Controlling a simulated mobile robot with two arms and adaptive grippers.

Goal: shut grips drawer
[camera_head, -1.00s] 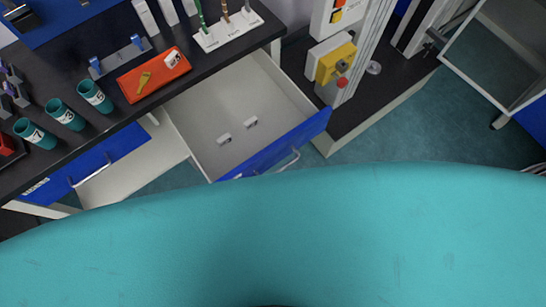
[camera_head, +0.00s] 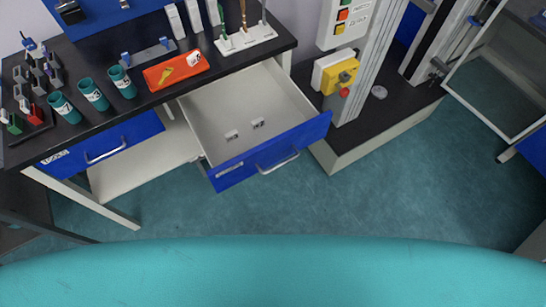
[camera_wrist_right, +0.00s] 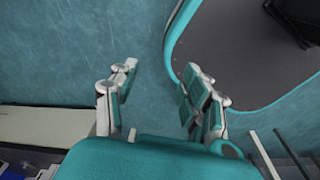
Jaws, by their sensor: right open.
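The grips drawer (camera_head: 272,157) has a blue front with a silver handle (camera_head: 279,163) and stands pulled out from under the black bench. Two small grey-white pieces (camera_head: 245,130) lie on its pale floor. A second blue drawer (camera_head: 103,146), to the left under the bench, appears shut. My right gripper (camera_wrist_right: 157,92) shows in the right wrist view, its fingers apart with nothing between them, above the teal floor. It does not touch the drawer. Neither gripper shows in the head view.
On the bench (camera_head: 140,118) are several teal cups (camera_head: 93,94), an orange tray (camera_head: 176,70) and a white tool stand (camera_head: 246,40). The rheometer machine with a yellow box (camera_head: 340,75) stands right of the drawer. The teal floor (camera_head: 400,185) in front is clear.

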